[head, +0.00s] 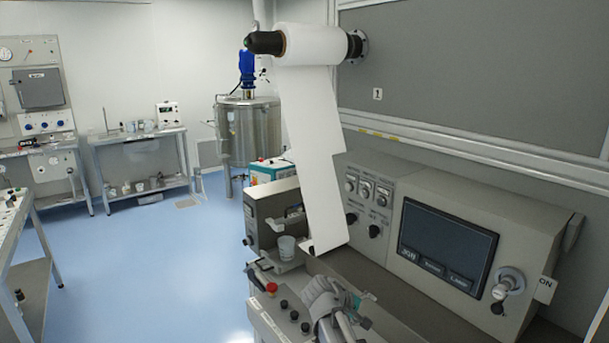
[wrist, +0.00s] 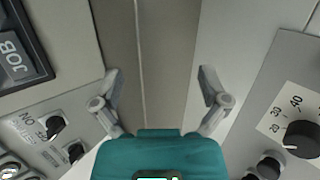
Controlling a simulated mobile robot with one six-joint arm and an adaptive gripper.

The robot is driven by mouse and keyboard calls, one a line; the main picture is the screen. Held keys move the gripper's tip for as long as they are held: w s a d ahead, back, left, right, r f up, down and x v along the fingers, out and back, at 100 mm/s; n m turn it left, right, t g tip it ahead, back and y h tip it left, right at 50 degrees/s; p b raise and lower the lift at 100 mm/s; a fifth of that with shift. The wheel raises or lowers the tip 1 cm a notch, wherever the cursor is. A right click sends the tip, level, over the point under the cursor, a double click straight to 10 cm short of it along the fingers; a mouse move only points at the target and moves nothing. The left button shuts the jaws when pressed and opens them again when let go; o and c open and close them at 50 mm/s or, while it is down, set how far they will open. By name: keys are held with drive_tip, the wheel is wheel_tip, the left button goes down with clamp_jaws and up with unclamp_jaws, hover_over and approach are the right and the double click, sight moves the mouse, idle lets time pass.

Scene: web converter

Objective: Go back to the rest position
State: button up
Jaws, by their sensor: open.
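My gripper (wrist: 158,75) shows in the wrist view with its two grey fingers spread wide apart. Nothing is between them. Below the fingers is the teal body of my gripper. Behind them are flat grey and beige machine surfaces with a seam. In the head view, grey jointed parts at the bottom centre look like part of my arm, in front of the machine's lower panel. The fingertips cannot be made out there.
A control panel with a dark screen (head: 447,246) is at right. A white web (head: 315,160) hangs from a roll (head: 315,45) down to the machine. A dial (wrist: 301,139) is right of my gripper. Blue floor (head: 150,240) is open at left.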

drive_tip(key=s+f+m+y, duration=0.1)
drive_tip(key=s, duration=0.1)
drive_tip(key=s+d+f+m+g+y, duration=0.1)
drive_tip(key=s+f, duration=0.1)
drive_tip(key=s+d+f+m+g+y, duration=0.1)
drive_tip(key=s+f+y, duration=0.1)
drive_tip(key=s, duration=0.1)
drive_tip(key=s+m+y, duration=0.1)
drive_tip(key=s+f+m+g+y, duration=0.1)
drive_tip(key=s, duration=0.1)
drive_tip(key=s+a+m+y, duration=0.1)
drive_tip(key=s+y, duration=0.1)
drive_tip(key=shift+s+f+g, duration=0.15)
drive_tip(key=shift+f+g, duration=0.15)
drive_tip(key=shift+f, duration=0.1)
drive_tip(key=shift+s+a+f+m+y, duration=0.1)
drive_tip(key=shift+s+a+m+y, duration=0.35)
drive_tip(key=shift+s+y, duration=0.2)
drive_tip(key=shift+w, duration=0.1)
